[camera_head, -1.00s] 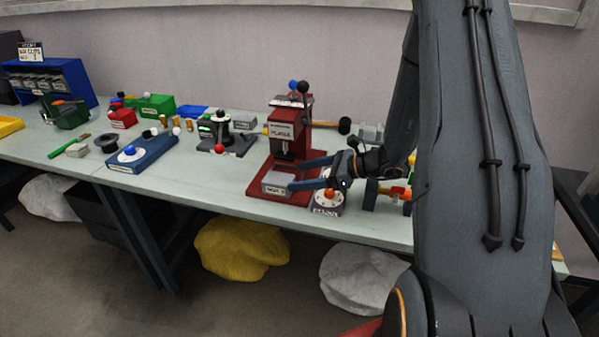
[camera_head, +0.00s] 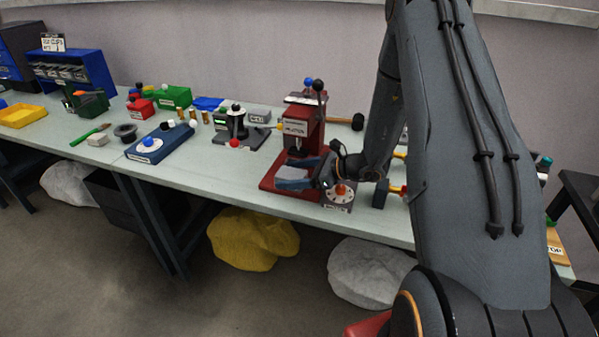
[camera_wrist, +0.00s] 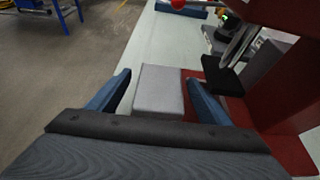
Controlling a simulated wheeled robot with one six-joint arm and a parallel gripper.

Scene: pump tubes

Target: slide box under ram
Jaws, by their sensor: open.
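The grey box (camera_head: 291,173) lies on the red base plate (camera_head: 270,184) of the press, in front of its column. The box shows as a pale block (camera_wrist: 160,92) in the wrist view. My gripper (camera_head: 284,172) is open, with its blue fingers on either side of the box; a gap shows at the right finger, and contact at the left cannot be told. The black ram (camera_wrist: 224,76) hangs from the red press (camera_head: 300,125), to the right of the box in the wrist view. The box is not beneath it.
A round white dial with a red knob (camera_head: 340,189) stands right beside my gripper. A black-headed mallet (camera_head: 358,121) lies behind the press. A dark fixture with a red ball (camera_head: 234,143) and a blue block (camera_head: 158,143) stand to the left. The bench's front edge is close.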

